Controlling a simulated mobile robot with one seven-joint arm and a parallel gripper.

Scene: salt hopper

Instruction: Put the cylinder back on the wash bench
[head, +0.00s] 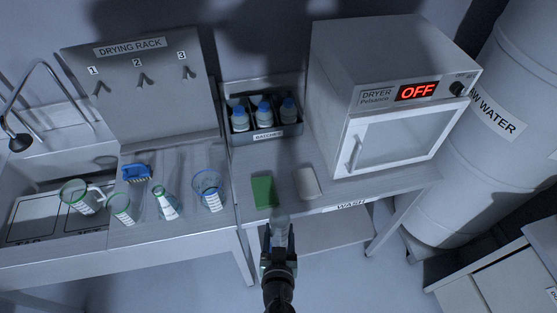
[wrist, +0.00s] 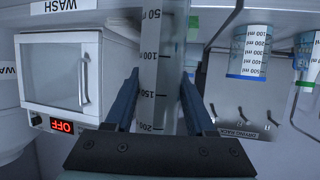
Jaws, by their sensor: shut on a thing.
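My gripper (head: 279,243) is shut on a clear graduated cylinder (head: 280,223), at the front edge of the wash bench (head: 330,188). In the wrist view, which is upside down, the cylinder (wrist: 162,70) stands between the two fingers of my gripper (wrist: 160,95), with ml marks from 50 to 200 visible. Its ends are hidden or out of that view. I cannot tell whether it touches the bench. The bench carries a WASH label (head: 350,206) on its front edge.
A green pad (head: 263,192) and a pale block (head: 307,183) lie near the cylinder. A batches tray (head: 264,134) with bottles stands behind, the dryer (head: 390,135) at right.

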